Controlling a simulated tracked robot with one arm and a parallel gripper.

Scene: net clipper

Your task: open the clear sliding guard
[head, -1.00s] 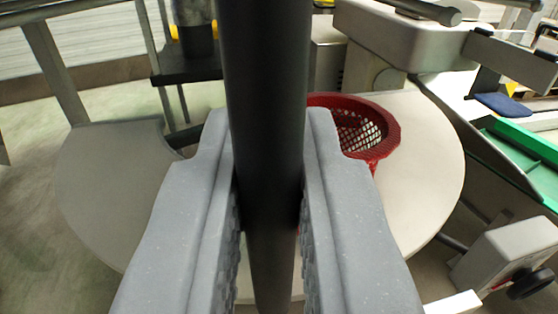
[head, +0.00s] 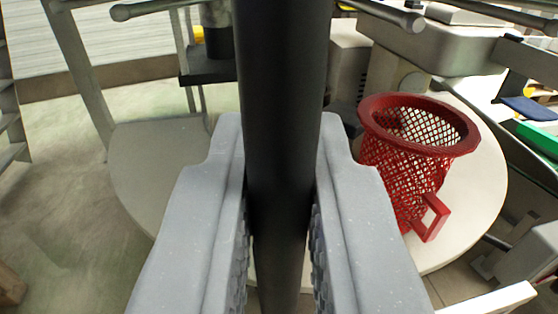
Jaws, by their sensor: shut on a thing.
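My gripper (head: 282,135) is in the middle of the head view, its two grey jaws closed on either side of a dark vertical bar (head: 282,60). The bar runs from the top edge of the picture down between the jaws to the bottom. The clear sliding guard itself cannot be made out in the picture, and I cannot tell where its edges lie or how the bar joins it.
Beyond the jaws is a round pale table (head: 480,190) with a red mesh basket (head: 405,165) on its right part. A grey metal housing (head: 440,50) stands behind it. Metal rails (head: 85,85) stand at the left, with open floor below.

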